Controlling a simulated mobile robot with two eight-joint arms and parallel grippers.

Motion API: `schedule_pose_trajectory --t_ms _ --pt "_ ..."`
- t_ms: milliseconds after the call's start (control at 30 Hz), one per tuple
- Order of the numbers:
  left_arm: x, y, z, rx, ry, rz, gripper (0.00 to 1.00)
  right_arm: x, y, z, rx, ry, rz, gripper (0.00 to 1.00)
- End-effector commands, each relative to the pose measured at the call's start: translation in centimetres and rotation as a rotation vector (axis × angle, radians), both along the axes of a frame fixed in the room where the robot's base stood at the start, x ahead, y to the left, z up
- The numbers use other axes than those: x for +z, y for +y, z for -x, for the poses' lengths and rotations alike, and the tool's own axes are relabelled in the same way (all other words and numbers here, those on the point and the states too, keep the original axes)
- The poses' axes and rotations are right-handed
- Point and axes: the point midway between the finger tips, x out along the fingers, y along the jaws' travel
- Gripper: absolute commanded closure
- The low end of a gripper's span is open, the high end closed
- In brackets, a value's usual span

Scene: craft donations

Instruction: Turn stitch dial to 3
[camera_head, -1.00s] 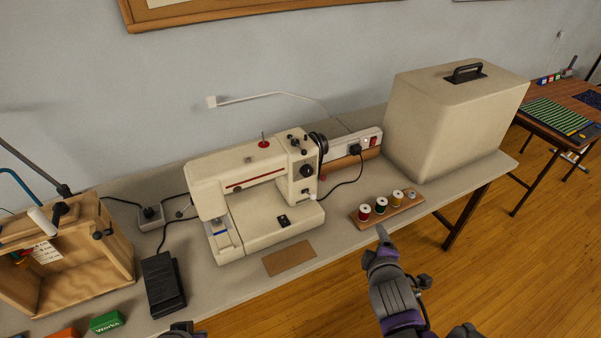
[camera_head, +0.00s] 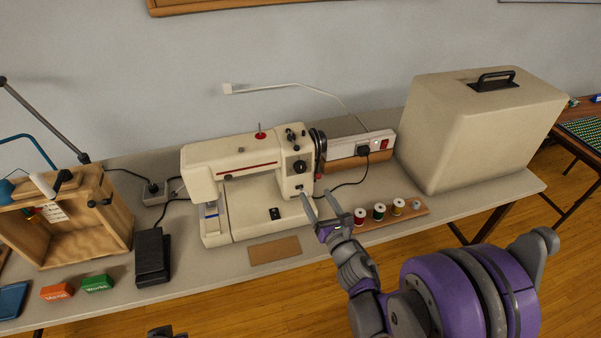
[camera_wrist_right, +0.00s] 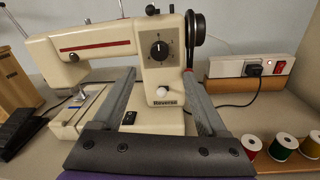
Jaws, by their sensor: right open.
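The cream sewing machine (camera_head: 215,160) with a red stripe stands on the table. Its black stitch dial (camera_head: 299,166) is on the front of the right-hand column. The dial (camera_wrist_right: 159,50) also shows in the right wrist view, with a light mark pointing roughly up; its numbers are too small to read. A pale knob (camera_wrist_right: 162,92) labelled Reverse sits below it. My right gripper (camera_head: 321,198) is open and empty, in front of the column, below the dial and apart from it. In the wrist view its fingers frame the column. A dark piece of my left gripper (camera_head: 166,332) shows at the bottom edge.
A board of thread spools (camera_head: 390,212) lies right of my right gripper. The large cream cover (camera_head: 475,135) stands at right, a wooden box (camera_head: 90,240) at left. A cable (camera_head: 345,183) runs beside the column.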

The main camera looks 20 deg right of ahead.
Motion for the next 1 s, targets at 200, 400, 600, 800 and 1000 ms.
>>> schedule_pose_trajectory --t_ms 200,400,600,800,1000 --pt "1.0 0.0 -0.4 0.0 -0.007 0.0 1.0 0.2 0.4 -3.5 0.001 -0.001 -0.003 0.25" --pt "2.0 0.0 -0.7 0.0 -0.014 0.0 1.0 0.3 0.7 -7.3 -0.001 0.0 -0.004 0.25" --pt "2.5 0.0 -0.9 0.0 -0.018 0.0 1.0 0.2 1.0 -9.7 -0.001 0.001 -0.005 0.25" --pt "2.6 0.0 -1.0 0.0 -0.018 0.0 1.0 0.1 1.0 -10.4 -0.001 0.001 -0.005 0.25" --pt "2.6 0.0 -1.0 0.0 -0.018 0.0 1.0 0.0 1.0 -10.3 -0.002 0.002 -0.005 0.26"
